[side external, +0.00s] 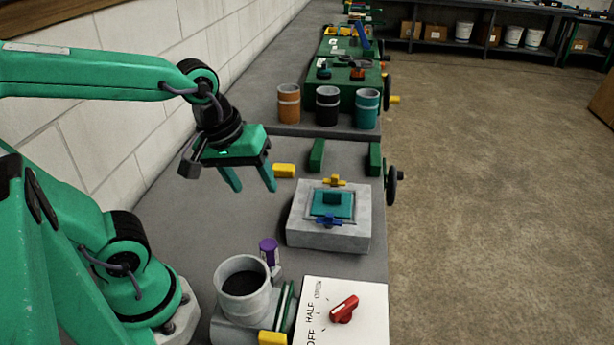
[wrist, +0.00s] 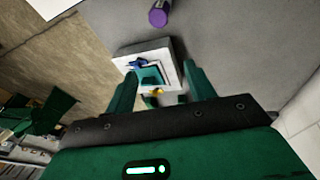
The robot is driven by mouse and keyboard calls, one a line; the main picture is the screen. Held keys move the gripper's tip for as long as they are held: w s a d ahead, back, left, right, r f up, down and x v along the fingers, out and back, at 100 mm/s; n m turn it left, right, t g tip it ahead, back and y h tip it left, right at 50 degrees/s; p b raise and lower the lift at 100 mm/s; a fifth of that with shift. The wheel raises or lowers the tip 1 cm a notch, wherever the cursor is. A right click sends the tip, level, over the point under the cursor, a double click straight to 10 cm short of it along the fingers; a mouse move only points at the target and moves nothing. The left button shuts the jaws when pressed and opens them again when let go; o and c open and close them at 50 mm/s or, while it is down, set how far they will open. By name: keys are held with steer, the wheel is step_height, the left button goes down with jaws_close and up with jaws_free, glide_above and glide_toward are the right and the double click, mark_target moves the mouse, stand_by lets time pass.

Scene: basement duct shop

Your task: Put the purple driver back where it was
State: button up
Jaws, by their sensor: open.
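The purple driver (side external: 268,250) shows as a purple handle beside the grey cup (side external: 243,285) near the front of the bench; its lower part is hard to make out. It also shows in the wrist view (wrist: 158,15) at the top edge, ahead of my fingers. My gripper (side external: 250,185) is open and empty, raised above the bench behind the driver and left of the grey block (side external: 325,238). In the wrist view my two green fingers (wrist: 160,88) stand apart, with the block seen between and beyond them. The cup's inside looks dark.
The grey block carries a teal square with yellow and blue clips. A white panel (side external: 365,315) with a red knob (side external: 344,309) lies at front right. Orange, black and teal cups (side external: 327,106) stand farther back. A yellow block (side external: 284,171) lies near my gripper. A wall bounds the left.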

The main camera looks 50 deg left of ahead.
steer(key=r+m, duration=0.1)
steer(key=m, duration=0.1)
steer(key=a+m+t, duration=0.1)
steer(key=m, duration=0.2)
steer(key=s+r+m+t, duration=0.1)
steer(key=m, duration=0.2)
steer(key=shift+a+r, duration=0.15)
steer(key=shift+r, duration=0.15)
